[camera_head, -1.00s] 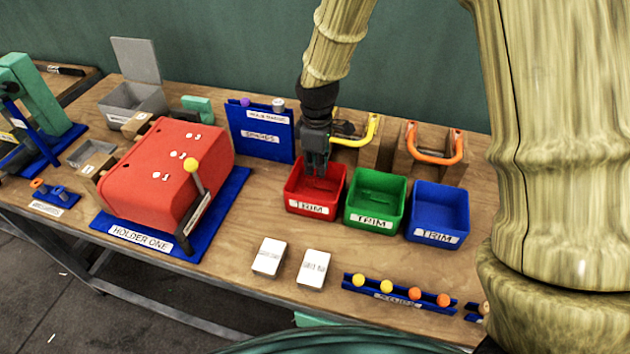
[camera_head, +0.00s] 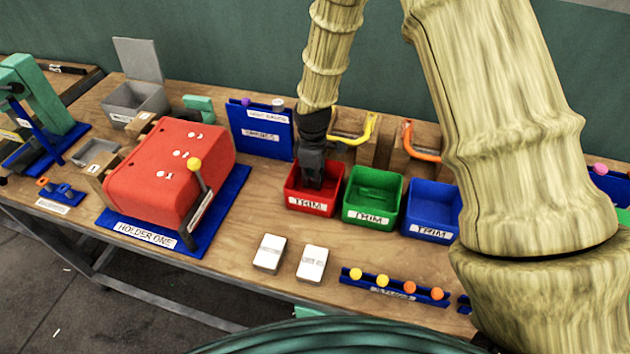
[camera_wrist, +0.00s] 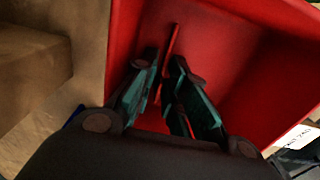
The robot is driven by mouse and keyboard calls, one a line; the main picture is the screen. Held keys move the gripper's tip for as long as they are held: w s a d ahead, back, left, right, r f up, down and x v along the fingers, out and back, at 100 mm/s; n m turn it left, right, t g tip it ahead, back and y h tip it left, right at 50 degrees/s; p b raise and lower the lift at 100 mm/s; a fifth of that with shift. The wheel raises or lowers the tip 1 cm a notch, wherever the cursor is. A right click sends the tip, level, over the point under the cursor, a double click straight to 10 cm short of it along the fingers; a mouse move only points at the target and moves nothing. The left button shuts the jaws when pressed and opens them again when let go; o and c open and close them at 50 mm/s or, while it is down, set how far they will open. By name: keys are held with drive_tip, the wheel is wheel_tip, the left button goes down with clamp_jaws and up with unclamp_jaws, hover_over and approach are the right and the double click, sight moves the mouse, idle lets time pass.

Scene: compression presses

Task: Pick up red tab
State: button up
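My gripper (camera_head: 311,183) points down into the red bin labelled TRIM (camera_head: 312,207). In the wrist view its two fingers (camera_wrist: 166,68) are inside the bin and stand apart. A thin red tab (camera_wrist: 171,42) lies in the gap between the fingertips. It is red on red, so its edges are hard to make out, and I see no clear contact with either finger. Another bit of red shows by the right finger; I cannot tell if it is a separate piece. The bin's red wall (camera_wrist: 125,35) is close on the left finger's side. The head view hides the tab.
A green bin (camera_head: 373,213) and a blue bin (camera_head: 430,226) stand right of the red one. Behind are wooden blocks with a yellow handle (camera_head: 355,136) and an orange handle. A red press (camera_head: 170,170) is at left. Two white boxes stand in front.

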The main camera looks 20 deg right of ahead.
drive_tip(key=shift+s+r, duration=0.15)
drive_tip(key=shift+a, duration=0.1)
clamp_jaws()
drive_tip(key=shift+r, duration=0.25)
wheel_tip(320, 180, up, 9)
drive_tip(key=b, duration=0.2)
drive_tip(key=shift+f+b, duration=0.1)
drive_tip(key=shift+b, duration=0.2)
drive_tip(key=shift+r, duration=0.3)
